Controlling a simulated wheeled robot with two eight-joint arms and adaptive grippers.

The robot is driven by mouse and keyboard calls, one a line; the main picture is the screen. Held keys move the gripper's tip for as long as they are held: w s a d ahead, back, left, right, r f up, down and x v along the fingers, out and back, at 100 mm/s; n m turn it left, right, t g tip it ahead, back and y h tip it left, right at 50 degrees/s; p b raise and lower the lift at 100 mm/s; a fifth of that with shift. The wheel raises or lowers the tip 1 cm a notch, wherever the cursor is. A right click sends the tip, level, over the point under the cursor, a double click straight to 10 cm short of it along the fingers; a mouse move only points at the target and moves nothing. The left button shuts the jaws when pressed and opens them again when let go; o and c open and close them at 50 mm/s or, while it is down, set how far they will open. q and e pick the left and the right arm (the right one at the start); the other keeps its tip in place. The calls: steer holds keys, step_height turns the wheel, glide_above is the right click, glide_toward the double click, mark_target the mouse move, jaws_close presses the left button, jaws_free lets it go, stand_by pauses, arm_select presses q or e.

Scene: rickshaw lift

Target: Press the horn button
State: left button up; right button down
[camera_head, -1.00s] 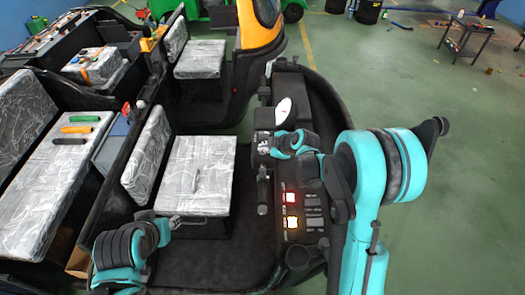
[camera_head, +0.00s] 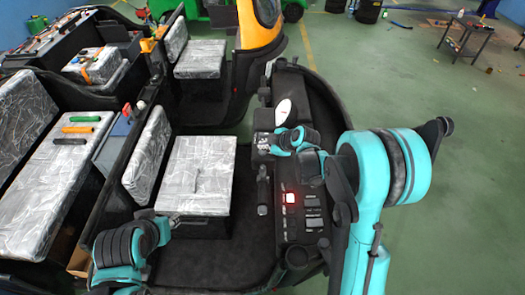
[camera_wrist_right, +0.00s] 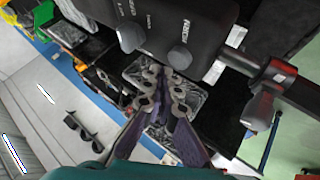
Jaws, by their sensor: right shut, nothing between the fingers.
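A black control box shows in the right wrist view (camera_wrist_right: 205,25), with small white labels too blurred to read and two grey round knobs or buttons. The fingertips of my right gripper (camera_wrist_right: 163,72) are together and empty. They sit right by the lower grey button (camera_wrist_right: 180,57); I cannot tell whether they touch it. I cannot read which button is the horn. In the head view my right gripper (camera_head: 267,145) is at the vehicle's dark console, mostly hidden by its wrist. My left gripper (camera_head: 175,220) is low beside the front seat, its fingers too small to judge.
The console panel (camera_head: 302,215) has a lit red button (camera_head: 291,198) and several dark switches. A wrapped seat (camera_head: 200,165) stands left of the console. A black bar (camera_wrist_right: 290,92) sticks out at the right in the wrist view. Green floor right of the vehicle is mostly clear.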

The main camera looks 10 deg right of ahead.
mark_target(264, 152)
steer(key=shift+r+p, duration=1.5)
steer(key=shift+r, duration=1.05)
